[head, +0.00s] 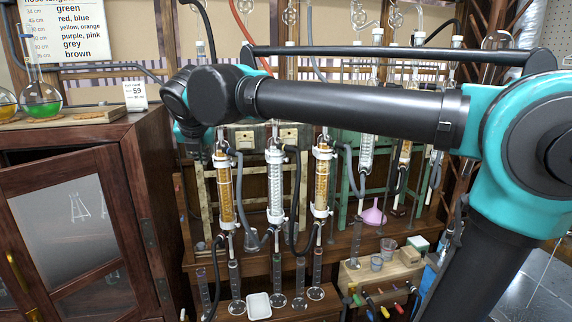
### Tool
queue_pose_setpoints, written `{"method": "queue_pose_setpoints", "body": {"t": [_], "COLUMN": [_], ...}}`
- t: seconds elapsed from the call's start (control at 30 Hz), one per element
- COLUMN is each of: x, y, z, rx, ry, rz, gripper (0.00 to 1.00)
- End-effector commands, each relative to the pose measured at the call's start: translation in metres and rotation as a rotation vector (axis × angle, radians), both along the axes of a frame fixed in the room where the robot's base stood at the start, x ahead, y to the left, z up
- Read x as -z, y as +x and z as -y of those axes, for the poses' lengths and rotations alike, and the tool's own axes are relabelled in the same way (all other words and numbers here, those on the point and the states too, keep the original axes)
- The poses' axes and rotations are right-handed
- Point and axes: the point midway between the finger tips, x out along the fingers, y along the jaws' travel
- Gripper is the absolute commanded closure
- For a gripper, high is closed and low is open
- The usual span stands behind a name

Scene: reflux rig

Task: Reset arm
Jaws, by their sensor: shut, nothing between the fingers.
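My arm, black with teal joints, reaches from the right edge across the upper middle of the head view. Its wrist end is at the upper left, in front of the rig and above the row of columns. My gripper's fingers do not show; they are out of sight beyond the wrist. The reflux rig has upright glass columns with white clamps: an amber-filled left one (225,190), a pale middle one (275,185) and an amber right one (321,180). Dark hoses hang around them. My arm hides the parts just above.
A wooden cabinet (135,190) with an ajar glass door stands at left. Glass cylinders (277,280) and a white tray (258,306) are below the columns.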

Motion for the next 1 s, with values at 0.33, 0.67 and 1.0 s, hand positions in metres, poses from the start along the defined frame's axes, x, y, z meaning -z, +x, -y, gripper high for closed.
{"method": "queue_pose_setpoints", "body": {"t": [0.33,0.67,1.0], "x": [0.060,0.176,0.302], "y": [0.028,0.035,-0.033], "z": [0.070,0.212,0.351], "rx": [0.364,1.108,2.016], "ry": [0.215,0.653,1.212], "rz": [-0.111,-0.260,-0.317], "gripper": [1.00,1.00,1.00]}}
